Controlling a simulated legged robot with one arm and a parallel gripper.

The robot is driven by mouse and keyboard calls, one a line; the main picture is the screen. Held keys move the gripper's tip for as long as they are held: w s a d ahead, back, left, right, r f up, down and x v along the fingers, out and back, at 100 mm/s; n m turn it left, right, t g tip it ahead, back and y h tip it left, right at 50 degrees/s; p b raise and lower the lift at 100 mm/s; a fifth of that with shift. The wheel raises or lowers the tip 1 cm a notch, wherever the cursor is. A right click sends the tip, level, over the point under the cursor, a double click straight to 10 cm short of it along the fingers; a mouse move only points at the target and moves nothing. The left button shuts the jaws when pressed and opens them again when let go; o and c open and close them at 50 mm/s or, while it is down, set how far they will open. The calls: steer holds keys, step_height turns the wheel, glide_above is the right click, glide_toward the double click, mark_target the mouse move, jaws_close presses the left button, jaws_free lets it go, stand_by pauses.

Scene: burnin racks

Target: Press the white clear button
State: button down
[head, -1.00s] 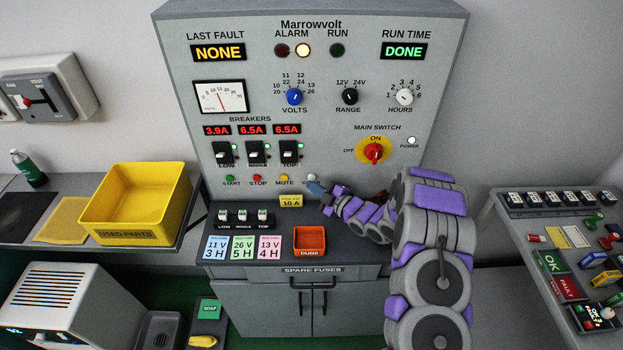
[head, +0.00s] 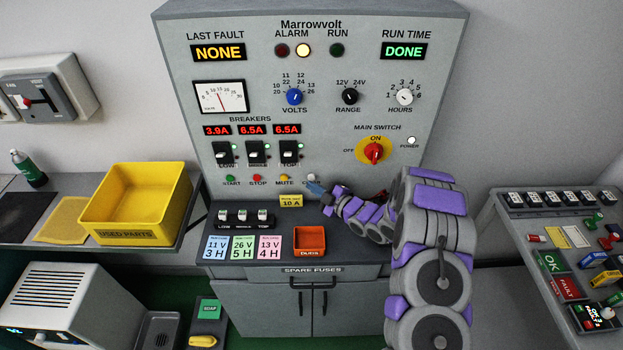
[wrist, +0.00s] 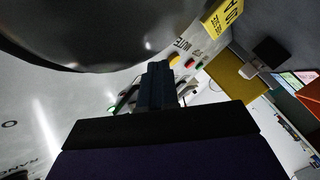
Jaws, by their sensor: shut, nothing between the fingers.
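The white clear button (head: 311,177) is at the right end of the row of small buttons low on the grey panel (head: 330,150). Its label is partly covered by my gripper. My gripper (head: 312,187) is shut and empty, its blue-grey tip just below the button and close to the panel. I cannot tell whether the tip touches it. In the wrist view the shut fingers (wrist: 158,85) point at the panel, and I cannot make out the white button there. The orange mute button (wrist: 174,61) shows just beyond the fingertips.
The red stop button (head: 257,178) and green start button (head: 230,178) are further left in the row. The yellow 10 A block (head: 291,201) stands just below left of the tip. An orange tray (head: 310,240) sits on the ledge. The red main switch (head: 374,151) is up to the right.

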steer(key=shift+w, duration=0.1)
steer(key=shift+w+r, duration=0.1)
steer(key=shift+w, duration=0.2)
steer(key=shift+w, duration=0.4)
stand_by(1.0)
steer(key=shift+s, duration=0.1)
steer(key=shift+s+b, duration=0.3)
steer(key=shift+s, duration=0.45)
steer(key=s+b, duration=0.2)
steer(key=s, duration=0.3)
stand_by(0.3)
stand_by(0.7)
